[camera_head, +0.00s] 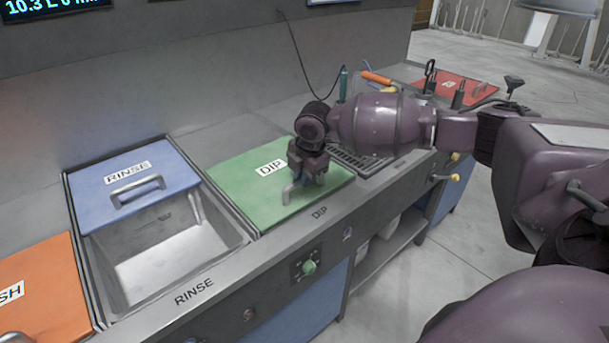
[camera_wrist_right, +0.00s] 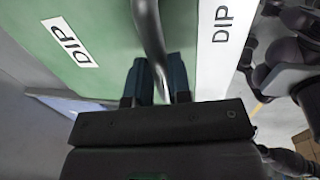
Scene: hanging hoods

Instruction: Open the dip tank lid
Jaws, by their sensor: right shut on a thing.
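The dip tank lid (camera_head: 240,188) is a green panel with a white DIP label, lying over its tank in the middle of the counter. It also shows in the right wrist view (camera_wrist_right: 110,30). Its grey curved handle (camera_wrist_right: 149,35) runs between the fingers of my right gripper (camera_wrist_right: 157,85). In the head view my right gripper (camera_head: 303,188) is low over the front part of the lid, shut on the handle, and hides much of it. The lid looks flat and closed. My left gripper is not in view.
Left of the dip tank, the blue rinse lid (camera_head: 165,203) is pushed back and the rinse basin (camera_head: 170,255) is partly open. An orange lid (camera_head: 40,285) is at the far left. A red lid (camera_head: 450,88), a drain grate (camera_head: 355,160) and tools lie to the right. A green knob (camera_head: 309,267) is on the front panel.

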